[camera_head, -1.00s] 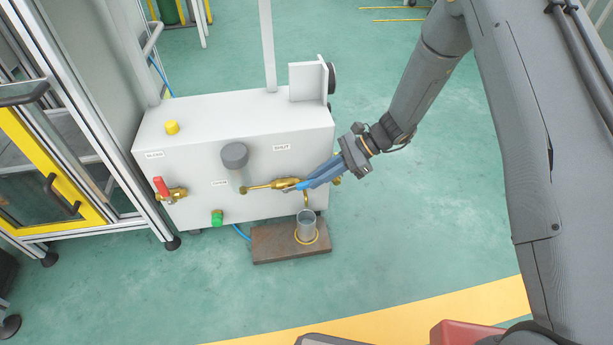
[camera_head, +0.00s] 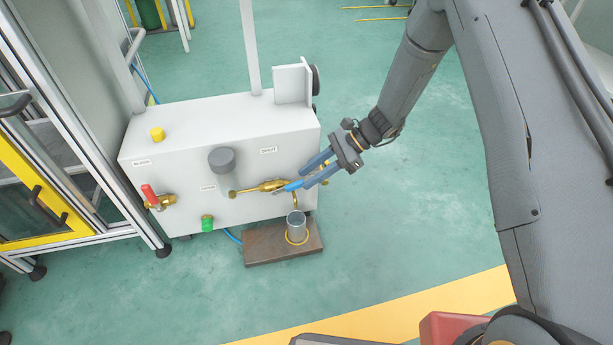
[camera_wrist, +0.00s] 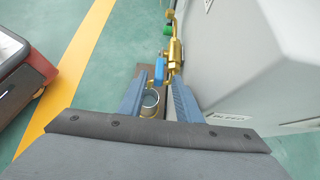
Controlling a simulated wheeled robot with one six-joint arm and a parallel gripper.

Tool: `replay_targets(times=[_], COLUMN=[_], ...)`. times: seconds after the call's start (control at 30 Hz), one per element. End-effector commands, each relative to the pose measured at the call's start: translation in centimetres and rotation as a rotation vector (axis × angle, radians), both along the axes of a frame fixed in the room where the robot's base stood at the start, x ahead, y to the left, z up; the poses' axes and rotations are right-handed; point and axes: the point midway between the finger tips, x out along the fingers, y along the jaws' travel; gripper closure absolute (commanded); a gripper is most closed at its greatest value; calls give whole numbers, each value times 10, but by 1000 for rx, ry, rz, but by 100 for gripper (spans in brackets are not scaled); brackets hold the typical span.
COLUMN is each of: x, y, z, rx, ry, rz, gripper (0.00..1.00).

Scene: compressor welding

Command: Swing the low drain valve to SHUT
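The brass drain valve (camera_head: 268,187) sits low on the front of the white box, right of the DRAIN label (camera_head: 208,188) and below the SHUT label (camera_head: 268,150). Its bright blue handle (camera_head: 292,186) is at the right end of the brass body. My gripper (camera_head: 305,177) is open just right of the handle, with its two blue-grey fingers apart. In the wrist view the brass valve (camera_wrist: 176,50) and blue handle (camera_wrist: 160,68) lie at or just beyond the fingertips (camera_wrist: 158,77). I cannot tell whether a finger touches the handle.
A metal cup (camera_head: 296,228) stands on a brown plate (camera_head: 265,250) under the valve. A red-handled valve (camera_head: 150,195) and a green knob (camera_head: 207,223) are further left, with a grey round-topped part (camera_head: 222,160) above the drain line.

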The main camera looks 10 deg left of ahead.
Motion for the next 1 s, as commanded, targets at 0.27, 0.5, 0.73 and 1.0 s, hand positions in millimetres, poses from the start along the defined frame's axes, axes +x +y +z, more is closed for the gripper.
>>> replay_targets(times=[0.27, 0.5, 0.73, 1.0], x=[15, 19, 19, 14], y=[-34, -45, -45, -40], z=[30, 38, 38, 50], rx=[0, 1, 1, -8], ry=[-3, -1, -1, -25], rz=[-3, 0, 0, 37], gripper=[69, 69, 69, 100])
